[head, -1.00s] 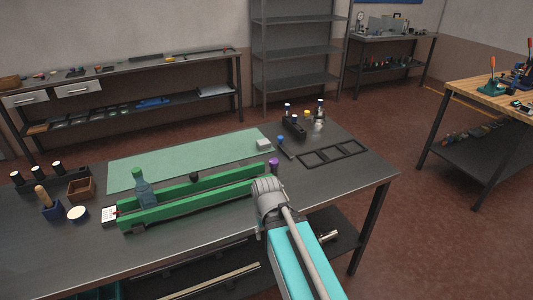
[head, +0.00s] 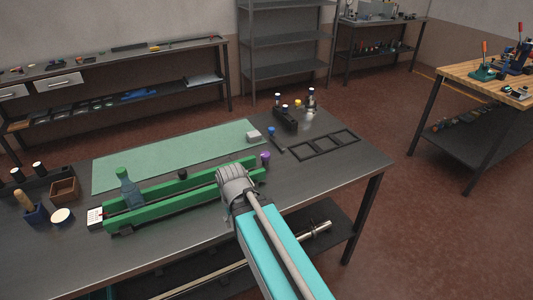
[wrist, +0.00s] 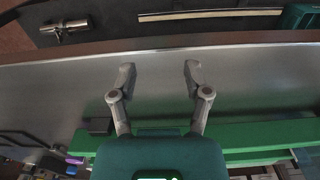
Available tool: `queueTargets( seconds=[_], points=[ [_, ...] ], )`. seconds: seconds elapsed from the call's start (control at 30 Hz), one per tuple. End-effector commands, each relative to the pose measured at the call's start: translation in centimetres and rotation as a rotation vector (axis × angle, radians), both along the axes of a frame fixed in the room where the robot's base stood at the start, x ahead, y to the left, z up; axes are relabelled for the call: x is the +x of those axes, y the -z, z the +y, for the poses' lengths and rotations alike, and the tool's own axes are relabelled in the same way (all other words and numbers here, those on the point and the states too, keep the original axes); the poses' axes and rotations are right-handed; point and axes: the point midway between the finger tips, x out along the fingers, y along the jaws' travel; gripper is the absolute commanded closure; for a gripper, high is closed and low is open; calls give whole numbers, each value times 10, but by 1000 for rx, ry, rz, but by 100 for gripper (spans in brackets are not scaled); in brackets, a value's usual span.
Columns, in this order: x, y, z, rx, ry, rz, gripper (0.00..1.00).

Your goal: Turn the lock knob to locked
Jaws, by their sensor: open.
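A long green two-railed fixture (head: 140,211) lies on the dark metal table. A blue-grey bottle shape with a green top (head: 130,190) stands tilted at its left end. A small black knob (head: 183,174) is on the far rail, and a purple knob (head: 265,157) is by the right end. I cannot tell which is the lock knob, nor its setting. My wrist covers the fixture's right part in the head view. In the wrist view my gripper (wrist: 159,75) is open and empty over bare table, beside the green rail (wrist: 265,135) and a black block (wrist: 98,126).
A green mat (head: 175,155) lies behind the fixture, with a pale block (head: 253,135) on it. A black frame (head: 325,145) and a dark holder (head: 286,118) stand at right. A wooden box (head: 64,190) and white card (head: 95,217) are at left. Front tabletop is bare.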

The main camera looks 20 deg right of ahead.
Motion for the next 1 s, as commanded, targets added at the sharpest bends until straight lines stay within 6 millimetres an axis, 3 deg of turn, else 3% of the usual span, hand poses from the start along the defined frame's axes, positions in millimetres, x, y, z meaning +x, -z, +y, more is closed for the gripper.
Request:
queueTargets(
  seconds=[0.03, 0.13, 0.27, 0.47, 0.67, 0.8, 1.0],
  points=[
    [1, -1, -1, 1, -2, 0, 21],
    [7, -4, -4, 8, -15, -3, 4],
    [24, -13, -5, 28, -56, -11, 4],
    [71, -38, -38, 84, -191, -46, 4],
    [129, -70, -96, 144, -379, -122, 4],
    [166, -93, -145, 169, -515, -193, 4],
    [203, -121, -213, 176, -683, -294, 4]
  ],
)
